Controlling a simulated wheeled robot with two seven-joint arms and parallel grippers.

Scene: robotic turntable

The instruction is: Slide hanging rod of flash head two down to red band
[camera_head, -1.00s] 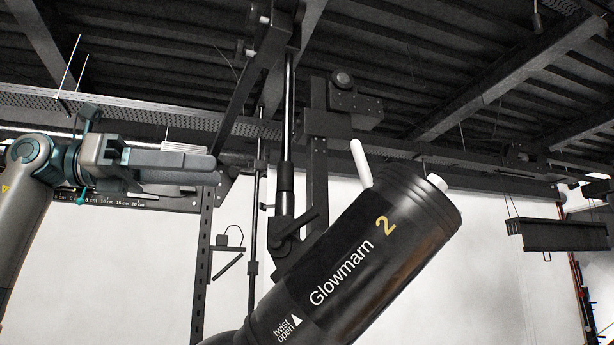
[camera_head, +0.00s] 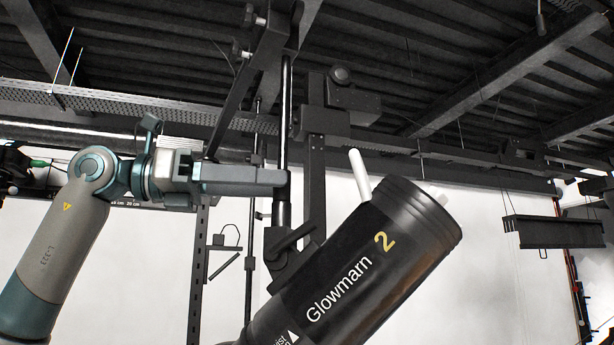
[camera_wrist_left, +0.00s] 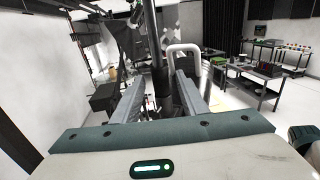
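Flash head two (camera_head: 350,270) is a black cylinder marked "Glowmarn 2", hanging tilted at lower centre in the head view. Its hanging rod (camera_head: 286,110) is a dark, shiny upright bar rising from the bracket (camera_head: 288,248) to the overhead frame. My left gripper (camera_head: 282,180) comes in level from the left, with its fingertips at the rod. In the left wrist view its two fingers (camera_wrist_left: 161,80) stand apart and the rod (camera_wrist_left: 155,45) shows between them, with gaps visible beside it. I see no red band. My right gripper is out of view.
A white handle (camera_head: 360,174) sticks up from the head beside the rod. A dark upright post (camera_head: 315,180) stands just right of the rod. A thinner pole (camera_head: 252,215) stands left of it. Beams cross the ceiling. A hanging dark fixture (camera_head: 555,232) is at the right.

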